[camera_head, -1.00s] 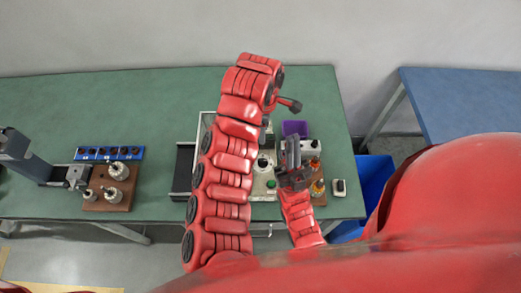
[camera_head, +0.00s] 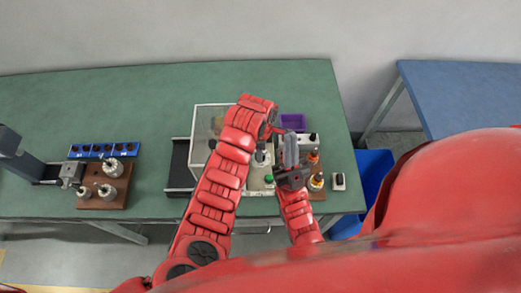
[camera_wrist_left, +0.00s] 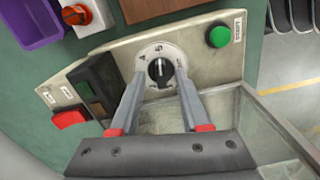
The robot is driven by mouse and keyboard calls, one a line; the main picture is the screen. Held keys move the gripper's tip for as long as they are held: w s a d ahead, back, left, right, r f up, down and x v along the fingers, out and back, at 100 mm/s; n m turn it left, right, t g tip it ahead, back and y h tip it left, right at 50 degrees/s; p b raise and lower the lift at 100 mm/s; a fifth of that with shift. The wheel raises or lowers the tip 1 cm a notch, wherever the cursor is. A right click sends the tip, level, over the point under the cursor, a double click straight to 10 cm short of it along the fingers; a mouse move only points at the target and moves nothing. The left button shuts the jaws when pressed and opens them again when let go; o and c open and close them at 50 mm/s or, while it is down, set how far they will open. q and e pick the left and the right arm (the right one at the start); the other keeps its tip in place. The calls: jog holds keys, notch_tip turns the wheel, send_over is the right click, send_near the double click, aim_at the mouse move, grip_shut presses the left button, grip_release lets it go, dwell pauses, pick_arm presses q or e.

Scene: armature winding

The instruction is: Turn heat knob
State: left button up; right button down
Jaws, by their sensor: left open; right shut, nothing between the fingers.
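The black heat knob (camera_wrist_left: 159,70) sits on a round white dial (camera_wrist_left: 148,52) with numbers on a pale metal panel (camera_wrist_left: 212,68). In the left wrist view my left gripper (camera_wrist_left: 160,76) is open, with one finger on each side of the knob; I cannot tell whether they touch it. In the head view my left arm (camera_head: 229,165) reaches over the machine, and its gripper is mostly hidden. My right gripper (camera_head: 290,142) is shut and empty, to the right of the dial area.
The panel also has a green button (camera_wrist_left: 218,36) and a red switch (camera_wrist_left: 69,118). A purple bin (camera_head: 293,121) and orange-topped parts on a wooden board stand to the right. A clear-walled box (camera_head: 205,118) is behind my left arm. The green table (camera_head: 150,100) is clear at the back.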

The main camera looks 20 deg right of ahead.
pick_arm(q)
jog(key=shift+s+f, duration=0.1)
jog(key=shift+f, duration=0.1)
grip_shut()
dwell(0.3)
